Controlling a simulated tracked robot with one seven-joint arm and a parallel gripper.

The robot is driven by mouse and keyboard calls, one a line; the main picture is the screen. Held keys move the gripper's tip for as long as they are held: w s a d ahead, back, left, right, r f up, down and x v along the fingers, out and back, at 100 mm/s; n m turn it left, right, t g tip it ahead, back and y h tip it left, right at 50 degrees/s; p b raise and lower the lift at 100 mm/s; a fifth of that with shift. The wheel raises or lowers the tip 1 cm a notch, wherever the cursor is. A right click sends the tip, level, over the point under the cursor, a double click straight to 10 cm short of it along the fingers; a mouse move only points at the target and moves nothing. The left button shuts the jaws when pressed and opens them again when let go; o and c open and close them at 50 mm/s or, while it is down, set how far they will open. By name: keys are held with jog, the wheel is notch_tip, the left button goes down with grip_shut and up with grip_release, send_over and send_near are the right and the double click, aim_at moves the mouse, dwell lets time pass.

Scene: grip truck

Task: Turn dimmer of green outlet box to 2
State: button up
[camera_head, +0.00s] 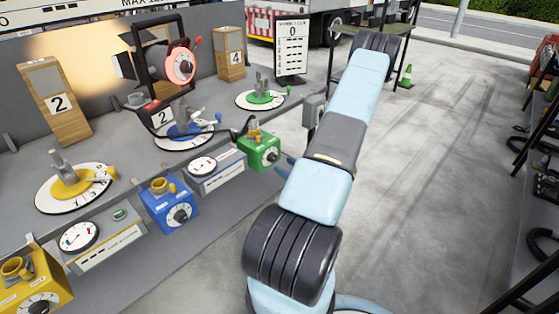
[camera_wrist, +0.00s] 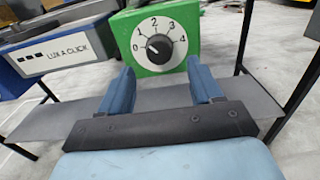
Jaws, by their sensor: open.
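The green outlet box (camera_wrist: 186,22) is at the top centre of the wrist view, its white dial marked 0 to 4. The black dimmer knob (camera_wrist: 160,49) has a small light mark at its upper left; its exact setting is too small to tell. My gripper (camera_wrist: 160,67) is open and empty, its two blue fingers below and either side of the dial, apart from the knob. In the head view the green box (camera_head: 259,150) sits at the right end of the bench front, and my gripper (camera_head: 285,168) is just to its right, partly hidden by my arm.
Blue (camera_head: 168,205) and yellow (camera_head: 35,285) outlet boxes sit further along the bench. A grey shelf (camera_wrist: 150,105) with black legs lies below the fingers.

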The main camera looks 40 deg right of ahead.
aim_at(275, 160)
jog(key=shift+w+a, duration=0.2)
jog(key=shift+w, duration=2.4)
